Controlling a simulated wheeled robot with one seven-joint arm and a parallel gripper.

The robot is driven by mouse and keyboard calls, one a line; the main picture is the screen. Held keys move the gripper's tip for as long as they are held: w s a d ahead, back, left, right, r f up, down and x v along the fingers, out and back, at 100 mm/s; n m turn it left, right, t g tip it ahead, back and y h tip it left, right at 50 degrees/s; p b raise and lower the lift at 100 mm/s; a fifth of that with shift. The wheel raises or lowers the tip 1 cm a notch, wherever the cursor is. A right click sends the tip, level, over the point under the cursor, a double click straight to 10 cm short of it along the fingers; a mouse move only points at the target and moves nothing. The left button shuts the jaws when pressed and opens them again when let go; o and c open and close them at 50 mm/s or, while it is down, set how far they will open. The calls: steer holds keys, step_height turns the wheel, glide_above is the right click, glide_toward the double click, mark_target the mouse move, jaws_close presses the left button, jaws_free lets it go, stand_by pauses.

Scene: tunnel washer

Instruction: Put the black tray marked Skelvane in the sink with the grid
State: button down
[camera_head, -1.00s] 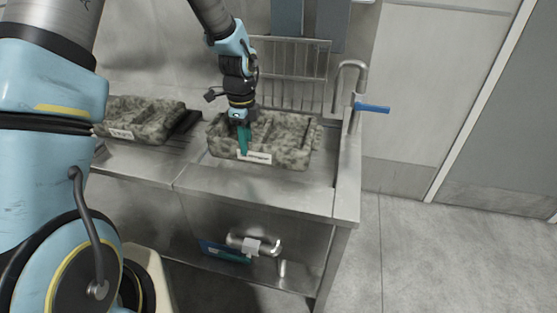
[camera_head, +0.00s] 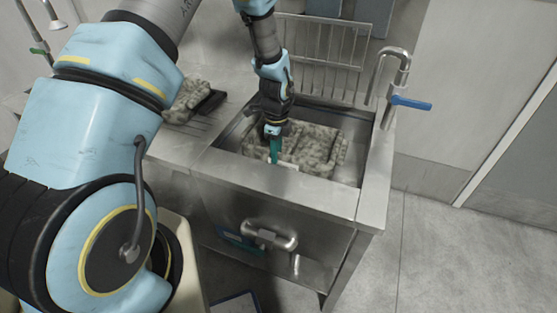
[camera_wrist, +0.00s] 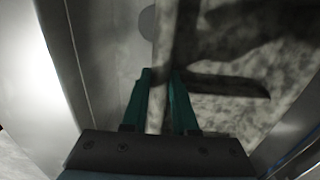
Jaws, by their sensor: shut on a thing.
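A grey-green mottled tray (camera_head: 318,150) with compartments sits low inside the steel sink (camera_head: 352,168), below its rim. A wire grid (camera_head: 330,48) stands behind this sink. My gripper (camera_head: 274,160) is shut on the tray's near wall, with its teal fingers pointing down. In the wrist view the fingers (camera_wrist: 161,82) straddle that wall, and the tray's mottled inside (camera_wrist: 235,108) lies to the right. A white label on the tray's near side is mostly hidden, and I cannot read it. I cannot tell whether the tray touches the sink floor. The held tray does not look black.
Another mottled tray (camera_head: 188,100) is on the drainboard to the left, with a dark, flat object (camera_head: 210,104) beside it, perhaps a black tray. A tap with a blue lever (camera_head: 411,103) stands at the sink's right. Pipework (camera_head: 268,234) is below. The floor at right is clear.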

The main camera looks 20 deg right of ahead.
steer(key=shift+f+p, duration=0.5)
steer(key=shift+f, duration=1.6)
steer(key=shift+f, duration=0.1)
steer(key=c, duration=0.7)
jaws_free()
step_height(320, 180, up, 12)
steer(key=b, duration=0.3)
steer(key=shift+a, duration=0.1)
